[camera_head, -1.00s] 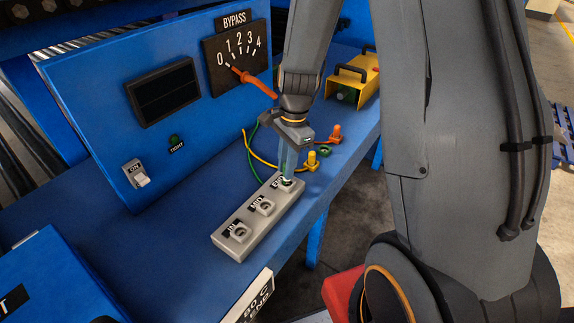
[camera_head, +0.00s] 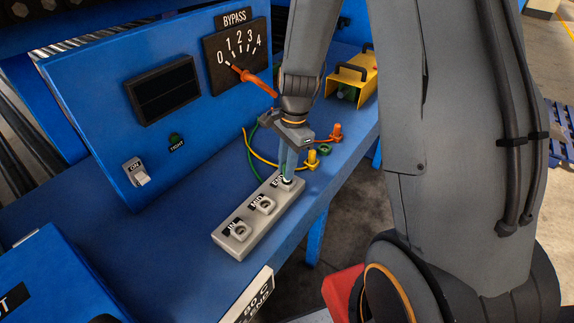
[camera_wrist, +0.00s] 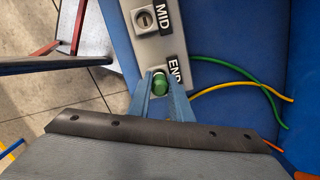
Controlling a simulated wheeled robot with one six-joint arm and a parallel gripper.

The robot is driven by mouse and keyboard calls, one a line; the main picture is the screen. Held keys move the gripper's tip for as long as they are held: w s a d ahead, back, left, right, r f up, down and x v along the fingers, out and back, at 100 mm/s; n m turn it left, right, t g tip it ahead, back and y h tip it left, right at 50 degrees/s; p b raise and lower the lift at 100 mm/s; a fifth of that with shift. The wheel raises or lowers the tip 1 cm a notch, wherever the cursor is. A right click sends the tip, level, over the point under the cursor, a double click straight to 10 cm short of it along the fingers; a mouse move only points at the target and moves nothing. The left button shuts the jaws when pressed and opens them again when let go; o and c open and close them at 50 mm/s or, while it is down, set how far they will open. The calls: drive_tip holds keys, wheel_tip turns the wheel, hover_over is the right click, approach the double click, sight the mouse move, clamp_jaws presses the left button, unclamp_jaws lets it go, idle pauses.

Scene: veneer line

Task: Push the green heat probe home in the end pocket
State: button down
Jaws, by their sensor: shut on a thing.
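The green heat probe (camera_wrist: 160,84) shows as a green cap between my two blue fingers in the wrist view, at the END pocket of the grey block. My gripper (camera_head: 286,178) is shut on it and points down over the END pocket in the head view. There the fingers hide the probe. The grey pocket block (camera_head: 247,226) lies on the blue bench with pockets marked IN, MID and END, END being the farthest. It also shows in the wrist view (camera_wrist: 150,50). I cannot tell how deep the probe sits.
Behind the END pocket lie a yellow plug (camera_head: 312,159), an orange plug (camera_head: 336,132) and a green ring-like piece (camera_head: 324,150). Green and yellow wires curve beside the block. The blue BYPASS panel (camera_head: 110,110) rises at left. A yellow box (camera_head: 352,80) stands farther back.

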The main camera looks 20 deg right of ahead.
drive_tip(key=shift+f+b, duration=0.5)
drive_tip(key=shift+f, duration=0.5)
drive_tip(key=c, duration=1.5)
unclamp_jaws()
drive_tip(key=shift+c, duration=0.2)
drive_tip(key=shift+r, duration=0.1)
drive_tip(key=shift+w+d+r+b, duration=0.15)
drive_tip(key=shift+r+b, duration=0.2)
drive_tip(key=shift+r, duration=0.9)
drive_tip(key=shift+s+d+r+b, duration=0.15)
drive_tip(key=shift+r+b, duration=0.2)
drive_tip(key=shift+r, duration=0.95)
drive_tip(key=shift+w+d+r+b, duration=0.15)
drive_tip(key=shift+r+b, duration=0.2)
drive_tip(key=shift+r, duration=0.9)
drive_tip(key=s+f+n+t+h+b, duration=0.1)
drive_tip(key=s+f+n+b, duration=0.3)
drive_tip(key=s+n, duration=0.5)
drive_tip(key=n+b, duration=0.2)
drive_tip(key=n, duration=0.4)
drive_tip(key=shift+s+a+t, duration=0.25)
drive_tip(key=shift+a+t, duration=0.1)
drive_tip(key=shift+t, duration=0.05)
